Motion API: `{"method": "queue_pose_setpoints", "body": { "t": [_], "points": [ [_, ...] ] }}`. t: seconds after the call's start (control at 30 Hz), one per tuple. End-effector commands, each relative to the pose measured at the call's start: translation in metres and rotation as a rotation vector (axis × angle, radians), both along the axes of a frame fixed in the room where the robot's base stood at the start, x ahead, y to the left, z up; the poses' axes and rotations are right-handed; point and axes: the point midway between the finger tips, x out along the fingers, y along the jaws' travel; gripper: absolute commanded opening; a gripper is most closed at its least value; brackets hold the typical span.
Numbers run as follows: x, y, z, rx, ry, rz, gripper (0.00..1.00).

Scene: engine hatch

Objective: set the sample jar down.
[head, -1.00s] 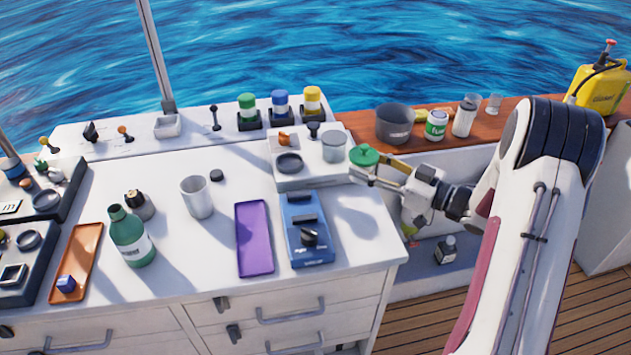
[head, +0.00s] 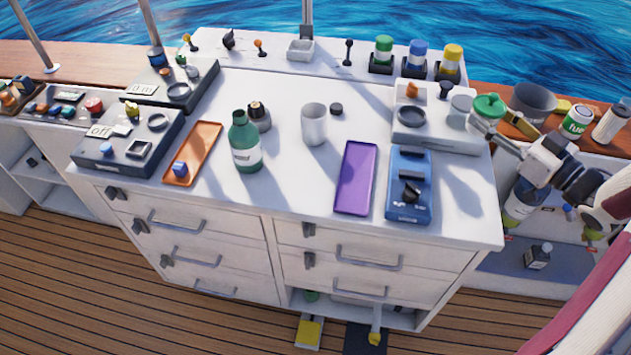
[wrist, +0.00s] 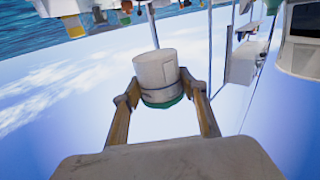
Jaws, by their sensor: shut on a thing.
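The sample jar (head: 488,108) has a green lid and a pale body. My gripper (head: 490,124) is shut on the jar, coming in from the right. In the wrist view, which looks upside down, the jar (wrist: 157,73) sits between the two fingers of my gripper (wrist: 165,100), with its green rim lowest in the picture. I cannot tell how far the jar is above the surface below it.
A white panel (head: 425,135) with a ring holder (head: 411,116) lies left of the jar. A blue device (head: 408,205), purple tray (head: 355,178), grey cup (head: 314,125) and green bottle (head: 245,150) stand on the counter. A dark pot (head: 532,102) stands to the right. The counter's front right is clear.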

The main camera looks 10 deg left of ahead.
Motion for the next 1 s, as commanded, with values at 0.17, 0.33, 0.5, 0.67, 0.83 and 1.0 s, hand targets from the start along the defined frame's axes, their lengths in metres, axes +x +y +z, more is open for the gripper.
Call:
{"method": "queue_pose_setpoints", "body": {
  "t": [0.17, 0.33, 0.5, 0.67, 0.83, 1.0],
  "points": [
    [0.005, 0.034, 0.003, 0.0, 0.0, 0.021, 0.13],
    [0.007, 0.074, 0.006, 0.0, -0.002, 0.042, 0.13],
    [0.007, 0.115, 0.008, 0.001, -0.001, 0.062, 0.13],
    [0.004, 0.153, 0.009, 0.001, 0.0, 0.082, 0.13],
    [-0.003, 0.192, 0.01, 0.001, -0.001, 0.102, 0.13],
    [-0.013, 0.23, 0.009, 0.001, 0.001, 0.121, 0.13]
  ]
}}
